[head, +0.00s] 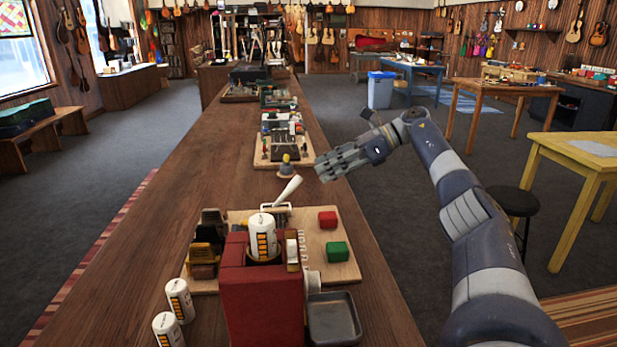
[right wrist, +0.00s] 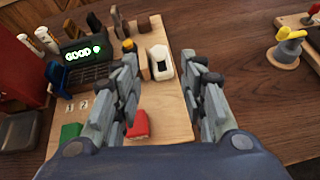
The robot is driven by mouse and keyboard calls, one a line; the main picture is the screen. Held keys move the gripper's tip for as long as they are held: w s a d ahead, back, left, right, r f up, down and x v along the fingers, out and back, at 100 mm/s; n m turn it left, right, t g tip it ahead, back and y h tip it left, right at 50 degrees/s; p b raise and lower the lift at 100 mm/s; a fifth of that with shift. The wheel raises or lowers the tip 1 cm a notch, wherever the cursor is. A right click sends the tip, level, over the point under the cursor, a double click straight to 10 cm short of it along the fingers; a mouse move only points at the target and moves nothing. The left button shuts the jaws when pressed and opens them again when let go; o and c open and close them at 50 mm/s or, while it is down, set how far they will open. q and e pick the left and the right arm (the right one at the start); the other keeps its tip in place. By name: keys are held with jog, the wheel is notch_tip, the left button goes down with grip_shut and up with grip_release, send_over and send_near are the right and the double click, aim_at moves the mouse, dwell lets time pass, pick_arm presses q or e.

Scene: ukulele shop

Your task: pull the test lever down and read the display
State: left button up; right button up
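The white lever (head: 288,190) stands tilted up on the wooden test board (head: 318,262) in the head view. What looks like its white handle also shows in the right wrist view (right wrist: 160,62). The dark display (right wrist: 84,53) reads "GOOD" in green letters, with a green light beside them. My right gripper (head: 322,165) is beyond the lever and to its right, above the counter edge. No contact with the lever shows. My left gripper is not in view.
A red holder (head: 262,300) with a battery (head: 263,238) in its top stands in front. Loose batteries (head: 180,299) stand at its left, a grey tray (head: 334,318) at its right. Red (head: 328,219) and green (head: 337,251) blocks sit on the board. The counter's left side is clear.

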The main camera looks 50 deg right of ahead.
jog(key=shift+v, duration=1.7)
